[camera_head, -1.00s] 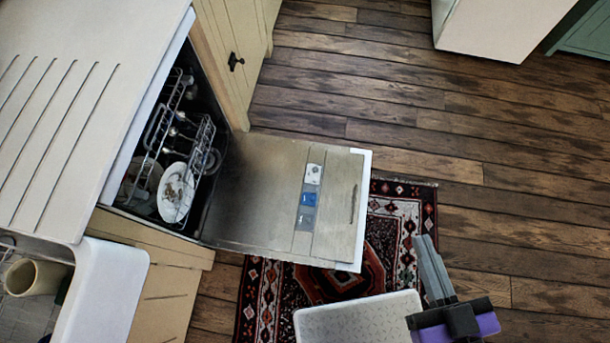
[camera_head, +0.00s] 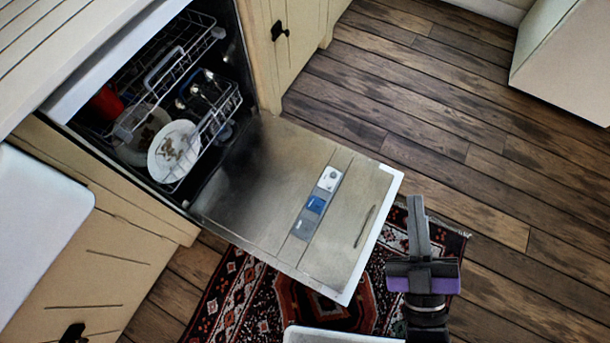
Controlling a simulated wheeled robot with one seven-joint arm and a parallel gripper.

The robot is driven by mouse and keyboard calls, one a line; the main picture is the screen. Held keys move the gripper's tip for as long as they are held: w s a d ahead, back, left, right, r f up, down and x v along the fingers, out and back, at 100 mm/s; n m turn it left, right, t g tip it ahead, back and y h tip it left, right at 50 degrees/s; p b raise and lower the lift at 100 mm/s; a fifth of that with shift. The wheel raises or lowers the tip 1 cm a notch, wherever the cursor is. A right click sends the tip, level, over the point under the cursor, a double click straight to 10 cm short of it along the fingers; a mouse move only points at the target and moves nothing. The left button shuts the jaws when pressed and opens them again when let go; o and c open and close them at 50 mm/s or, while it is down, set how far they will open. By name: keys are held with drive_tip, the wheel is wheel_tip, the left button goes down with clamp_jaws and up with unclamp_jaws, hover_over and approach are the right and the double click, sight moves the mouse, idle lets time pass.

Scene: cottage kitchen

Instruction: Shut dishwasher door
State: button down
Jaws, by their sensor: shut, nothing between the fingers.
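The dishwasher door (camera_head: 275,185) is folded down open, its inner side facing up, with a detergent dispenser (camera_head: 316,204) on it. The dishwasher (camera_head: 68,98) stands under the counter at the upper left. Its racks (camera_head: 222,102) hold dishes, among them a white plate (camera_head: 173,150) with food marks. My gripper (camera_head: 417,203) is shut and empty, just to the right of the door's outer edge, over the rug. I cannot tell its height against the door or whether it touches it.
A patterned rug (camera_head: 250,290) lies under the door on the wooden floor (camera_head: 420,110). Cream cabinets (camera_head: 110,255) flank the dishwasher. A pale cabinet block (camera_head: 565,65) stands at the upper right. The floor between is clear.

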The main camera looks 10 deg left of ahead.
drive_tip(key=w+a+f+n+g+y+b, duration=0.3)
drive_tip(key=a+f+n+g+y+b, duration=0.35)
drive_tip(key=f+n+y, duration=0.4)
drive_tip(key=w+a+f+n+g+y+b, duration=0.3)
drive_tip(key=a+f+n+g+y+b, duration=0.4)
drive_tip(key=n, duration=0.6)
drive_tip(key=f+x, duration=0.1)
drive_tip(key=x, duration=1.3)
drive_tip(key=shift+a+b, duration=0.2)
drive_tip(key=shift+b, duration=0.25)
drive_tip(key=shift+w+m+t, duration=0.15)
drive_tip(key=shift+m+t, duration=0.1)
drive_tip(key=shift+f, duration=0.1)
